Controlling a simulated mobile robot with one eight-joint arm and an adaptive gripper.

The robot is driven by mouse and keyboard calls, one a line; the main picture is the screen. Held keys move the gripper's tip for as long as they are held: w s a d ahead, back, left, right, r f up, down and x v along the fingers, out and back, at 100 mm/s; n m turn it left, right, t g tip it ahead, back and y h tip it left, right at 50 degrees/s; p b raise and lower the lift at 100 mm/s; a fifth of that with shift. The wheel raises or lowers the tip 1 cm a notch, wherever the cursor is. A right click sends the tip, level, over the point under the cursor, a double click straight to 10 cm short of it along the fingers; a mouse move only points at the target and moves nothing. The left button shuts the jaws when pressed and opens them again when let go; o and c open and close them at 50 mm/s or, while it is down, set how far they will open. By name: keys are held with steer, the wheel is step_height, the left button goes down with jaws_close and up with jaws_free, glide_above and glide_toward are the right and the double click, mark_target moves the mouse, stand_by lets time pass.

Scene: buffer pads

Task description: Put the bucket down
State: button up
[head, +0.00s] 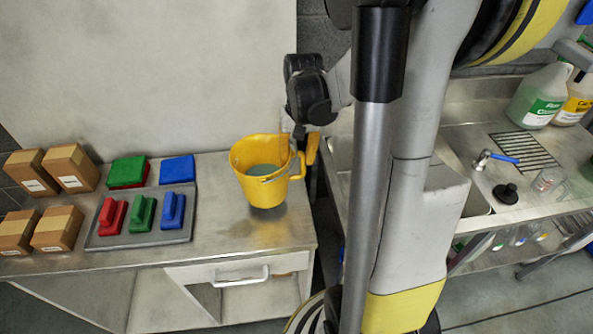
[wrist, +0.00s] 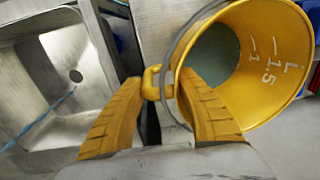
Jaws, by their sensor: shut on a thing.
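The yellow bucket (head: 262,180) is at the right end of the steel table (head: 285,228) in the head view. It holds some grey-green liquid and looks roughly upright. A shadow shows right below it; I cannot tell whether its base touches the table. My gripper (head: 300,148) is at the bucket's right side, with its yellow fingers by the rim and handle. In the wrist view my gripper (wrist: 165,110) has its fingers on either side of the yellow handle lug of the bucket (wrist: 262,62). The bucket's base is hidden there.
A grey tray (head: 140,240) holds red, green and blue pad holders. Green and blue pads (head: 177,170) lie behind it. Cardboard boxes (head: 72,167) stand at the left. A sink counter (head: 465,150) with bottles (head: 540,95) is at the right, across a gap.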

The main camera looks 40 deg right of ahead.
mark_target(296, 175)
step_height(296, 175, down, 4)
steer(key=shift+f+b, duration=0.1)
steer(key=shift+b, duration=0.75)
steer(key=o, duration=1.3)
steer(key=shift+o, duration=0.2)
steer(key=shift+r, duration=0.2)
steer(key=r+p, duration=0.1)
steer(key=r, duration=0.2)
steer(key=r+p, duration=0.1)
steer(key=r, duration=0.3)
steer(key=r+p, duration=0.2)
steer(key=r, duration=0.2)
steer(key=shift+s+d+r, duration=0.2)
steer(key=shift+d+r, duration=0.05)
steer(key=shift+d, duration=0.05)
steer(key=shift+a+r, duration=0.25)
steer(key=shift+r, duration=0.05)
steer(key=s+a+r+n+t, duration=0.2)
steer(key=a+n+t, duration=0.1)
steer(key=a, duration=0.7)
steer(key=s+a+r+n+t, duration=0.3)
steer(key=a+t, duration=0.1)
steer(key=a, duration=0.7)
steer(key=shift+s+r+n+h, duration=0.15)
steer(key=shift+r+n+h, duration=0.15)
steer(key=shift+r+n, duration=0.1)
steer(key=shift+a+f, duration=0.1)
steer(key=shift+f, duration=0.05)
